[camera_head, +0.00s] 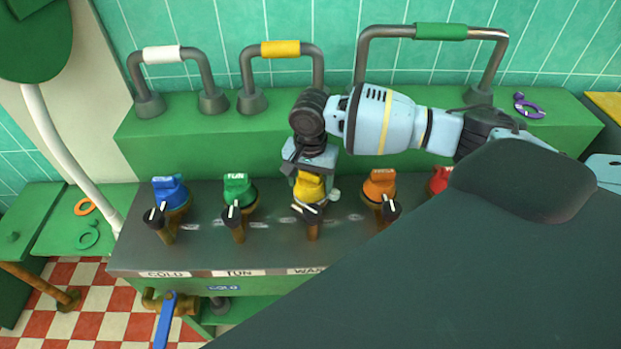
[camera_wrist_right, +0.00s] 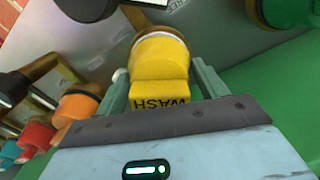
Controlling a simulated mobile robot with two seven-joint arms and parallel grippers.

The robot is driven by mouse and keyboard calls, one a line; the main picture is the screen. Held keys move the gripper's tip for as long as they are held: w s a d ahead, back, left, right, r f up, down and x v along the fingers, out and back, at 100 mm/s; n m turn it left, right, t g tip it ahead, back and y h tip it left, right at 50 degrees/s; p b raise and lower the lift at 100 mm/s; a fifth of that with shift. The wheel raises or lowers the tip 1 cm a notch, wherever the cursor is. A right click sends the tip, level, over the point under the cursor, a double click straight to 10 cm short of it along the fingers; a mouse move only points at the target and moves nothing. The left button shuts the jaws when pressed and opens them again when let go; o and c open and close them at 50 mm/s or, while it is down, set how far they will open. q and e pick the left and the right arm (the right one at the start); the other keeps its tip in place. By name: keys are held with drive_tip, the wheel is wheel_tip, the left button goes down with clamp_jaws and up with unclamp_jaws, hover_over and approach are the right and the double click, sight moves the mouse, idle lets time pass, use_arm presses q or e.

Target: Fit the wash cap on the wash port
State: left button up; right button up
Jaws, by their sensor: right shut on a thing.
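The yellow wash cap (camera_head: 309,187) is at the middle port of the grey counter. In the right wrist view the cap (camera_wrist_right: 160,67) has WASH lettered on it and a pale ring at its far edge. My right gripper (camera_head: 308,172) is shut on it, one finger on each side, coming from above and behind. The cap appears lined up with the wash port, whose mouth is hidden under it. I cannot tell whether it is fully seated. A brass spout (camera_head: 312,231) with a black-and-white tap shows below it. My left gripper is not in view.
A blue cap (camera_head: 170,192) and a green cap (camera_head: 239,189) sit on ports to the left. An orange cap (camera_head: 380,185) and a partly hidden red cap (camera_head: 439,180) are to the right. Bar handles (camera_head: 281,48) stand on the green ledge behind.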

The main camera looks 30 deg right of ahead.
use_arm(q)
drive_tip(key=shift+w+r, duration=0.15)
use_arm(e)
drive_tip(key=shift+f, duration=0.25)
drive_tip(key=o, duration=1)
drive_tip(key=shift+f, duration=0.1)
drive_tip(key=shift+s, duration=0.1)
wheel_tip(320, 180, up, 7)
drive_tip(key=shift+f+p, duration=0.1)
drive_tip(key=shift+p, duration=0.4)
drive_tip(key=shift+r, duration=0.65)
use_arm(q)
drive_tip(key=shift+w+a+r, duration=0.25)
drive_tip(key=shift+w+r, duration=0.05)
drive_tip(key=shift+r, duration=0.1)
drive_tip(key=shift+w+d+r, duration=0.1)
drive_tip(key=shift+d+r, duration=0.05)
